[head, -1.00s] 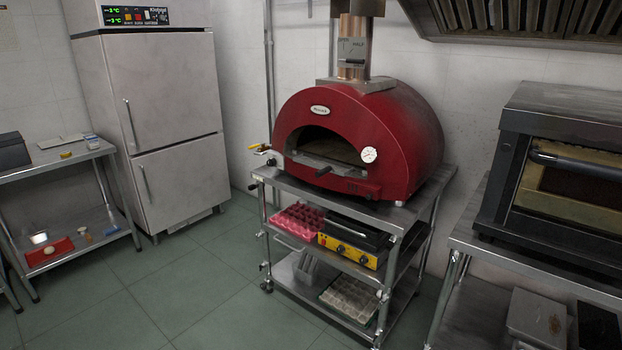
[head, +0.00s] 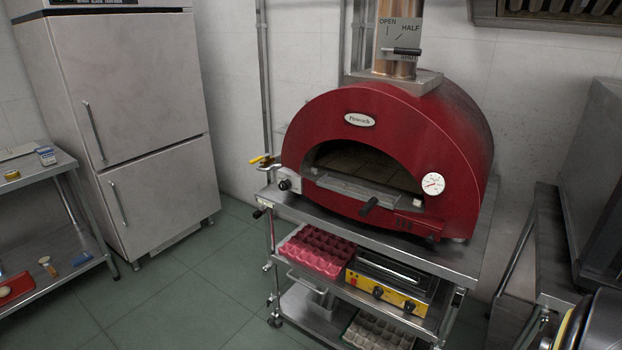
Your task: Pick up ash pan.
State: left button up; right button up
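A grey metal tray-like piece (head: 358,188) with a dark handle (head: 369,206) sits at the front lip of the red dome oven's mouth. It may be the ash pan, but I cannot tell for sure. The red oven (head: 440,130) stands on a steel cart (head: 420,252). Neither of my grippers is in view.
On the cart's middle shelf are pink egg trays (head: 318,249) and a yellow-fronted appliance (head: 385,290). A gas valve with a yellow handle (head: 260,159) is at the oven's left. A tall fridge (head: 125,110) stands left. The green floor (head: 180,290) in front is clear.

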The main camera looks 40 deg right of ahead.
aim_at(349, 194)
jog(key=z, duration=0.6)
jog(key=i, duration=1.1)
jog(key=z, duration=1)
